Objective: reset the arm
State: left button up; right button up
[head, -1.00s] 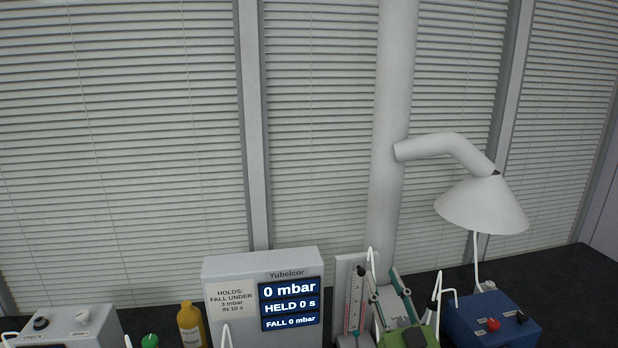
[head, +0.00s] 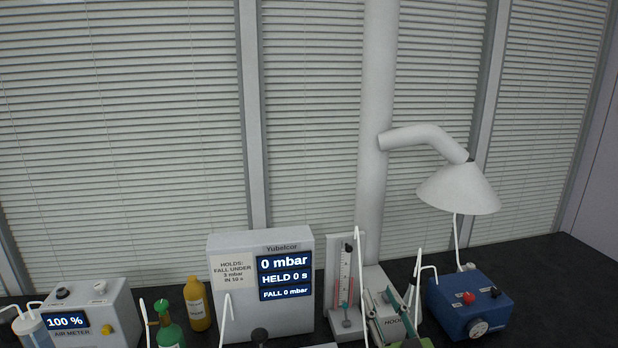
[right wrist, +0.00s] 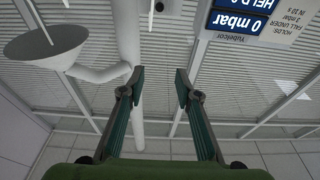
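My right gripper (head: 388,302) shows at the bottom of the head view, in front of the grey box marked HOOD (head: 393,325). In the right wrist view its two green fingers (right wrist: 159,88) stand wide apart with nothing between them. That view is upside down and shows the lamp-like white hood (right wrist: 47,48) and the display of the Yubelcor box beyond the fingers. My left gripper is not in the head view.
The Yubelcor pressure box (head: 228,300) reads 0 mbar, HELD 0 s, FALL 0 mbar. To its left are a yellow bottle (head: 197,305), a green bottle (head: 171,336) and the air meter (head: 115,305) reading 100 %. A flow gauge (head: 333,290) and a blue box (head: 470,297) stand right. A white hood (head: 458,188) hangs above.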

jog(key=s+d+f+g+h, duration=0.1)
jog(key=s+f+g+h, duration=0.1)
jog(key=s+f+g, duration=1.05)
jog(key=s+d+f+g+h, duration=0.15)
jog(key=s+f, duration=0.35)
jog(key=s, duration=0.7)
jog(key=s+d+f+g, duration=0.2)
jog(key=s+f, duration=0.3)
jog(key=s, duration=0.6)
jog(key=s+f+g+b, duration=0.25)
jog(key=f+b, duration=0.35)
jog(key=f, duration=2.6)
pick_arm(q)
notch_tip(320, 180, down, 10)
jog(key=b, duration=0.4)
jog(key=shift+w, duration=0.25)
pick_arm(e)
jog(key=s+d+f, duration=0.1)
jog(key=s+f, duration=0.8)
jog(key=f, duration=0.1)
jog(key=s+d+f, duration=0.2)
jog(key=s+f, duration=0.6)
jog(key=f, duration=0.2)
jog(key=shift+s+d+f+g, duration=0.25)
jog(key=shift+s+g, duration=0.1)
jog(key=shift+s, duration=0.05)
